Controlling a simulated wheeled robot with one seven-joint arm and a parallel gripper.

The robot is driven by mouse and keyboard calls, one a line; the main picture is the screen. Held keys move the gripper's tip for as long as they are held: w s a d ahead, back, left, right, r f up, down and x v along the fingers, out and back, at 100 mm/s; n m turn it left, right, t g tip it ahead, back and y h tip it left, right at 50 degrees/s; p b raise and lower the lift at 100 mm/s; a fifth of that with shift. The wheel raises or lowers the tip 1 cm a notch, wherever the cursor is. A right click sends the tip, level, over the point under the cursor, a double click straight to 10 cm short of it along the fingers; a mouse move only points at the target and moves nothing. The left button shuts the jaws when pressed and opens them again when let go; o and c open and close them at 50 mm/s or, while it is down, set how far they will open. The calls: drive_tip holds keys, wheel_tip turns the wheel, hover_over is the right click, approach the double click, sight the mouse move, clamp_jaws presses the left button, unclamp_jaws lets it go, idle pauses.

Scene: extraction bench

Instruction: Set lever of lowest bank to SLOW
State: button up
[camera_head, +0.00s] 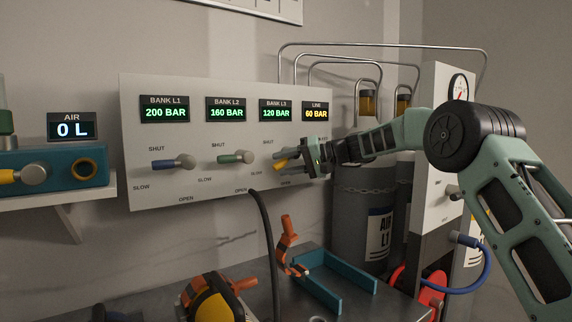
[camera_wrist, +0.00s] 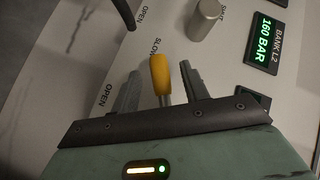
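The displays read BANK L1 200 BAR (camera_head: 165,108), BANK L2 160 BAR (camera_head: 226,109) and BANK L3 120 BAR (camera_head: 275,109), so L3 is lowest. Its yellow lever (camera_head: 281,163) points left, partly hidden by my gripper (camera_head: 287,161). In the wrist view the yellow lever (camera_wrist: 160,76) stands between the fingers of my gripper (camera_wrist: 160,88), with gaps on both sides. Its tip appears beside a SLOW label (camera_wrist: 155,47); I cannot tell its exact setting. The gripper is open around the lever, not clamped.
The blue L1 lever (camera_head: 163,164) and green L2 lever (camera_head: 232,158) are to the left on the same panel (camera_head: 200,190). A dark hose (camera_head: 265,225) rises before the panel. Below, the bench holds an orange clamp (camera_head: 289,240) and blue bracket (camera_head: 335,285).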

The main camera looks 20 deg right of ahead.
drive_tip(key=b+v, duration=0.1)
drive_tip(key=v, duration=0.6)
drive_tip(key=shift+d, duration=0.15)
drive_tip(key=shift+s+r, duration=0.1)
drive_tip(key=shift+s, duration=0.05)
drive_tip(key=s+a+f+n+g+h+p, duration=0.1)
drive_tip(key=s+a+f+g+h+p, duration=0.2)
drive_tip(key=s+a, duration=0.7)
drive_tip(key=s+a+f+n+g+h+p, duration=0.1)
drive_tip(key=s+a+f+g+h+p, duration=0.2)
drive_tip(key=s+a, duration=0.75)
drive_tip(key=s+d+f+n+h+p, duration=0.1)
drive_tip(key=s+d+f+h, duration=0.1)
drive_tip(key=s, duration=0.8)
drive_tip(key=s+d+f+n+h+p, duration=0.1)
drive_tip(key=s+f, duration=0.3)
drive_tip(key=s, duration=0.6)
drive_tip(key=s+d+f+n+g+h+p, duration=0.1)
drive_tip(key=s+d+f+n+h, duration=0.2)
drive_tip(key=s, duration=0.7)
drive_tip(key=shift+f+h, duration=0.2)
drive_tip(key=shift+h, duration=0.3)
